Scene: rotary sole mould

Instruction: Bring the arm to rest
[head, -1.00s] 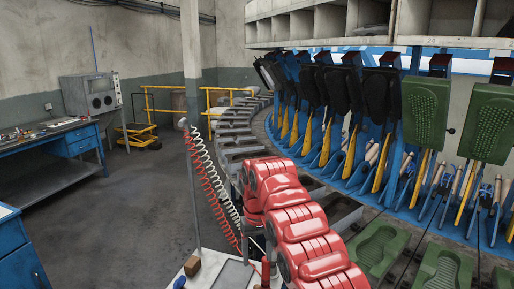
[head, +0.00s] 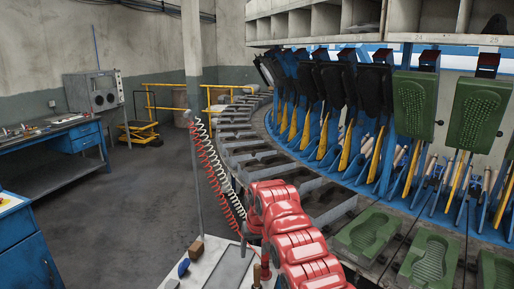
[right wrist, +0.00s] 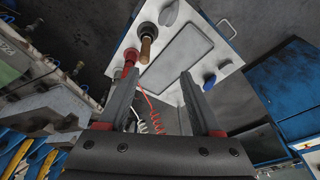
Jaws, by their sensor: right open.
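My right arm (head: 290,235) is red and reaches up from the bottom middle of the head view, in front of the rotary mould machine (head: 275,165). Its gripper is mostly hidden behind the arm links there. In the right wrist view my right gripper (right wrist: 158,78) is open, with two grey fingers apart and nothing between them. It is above a small white-topped table (right wrist: 228,68), which holds a grey tray (right wrist: 178,57). My left gripper is in neither view.
Green sole moulds (head: 368,232) line the machine at right. A post (head: 198,190) with coiled hoses stands left of the arm. The floor (head: 120,210) further left is clear.

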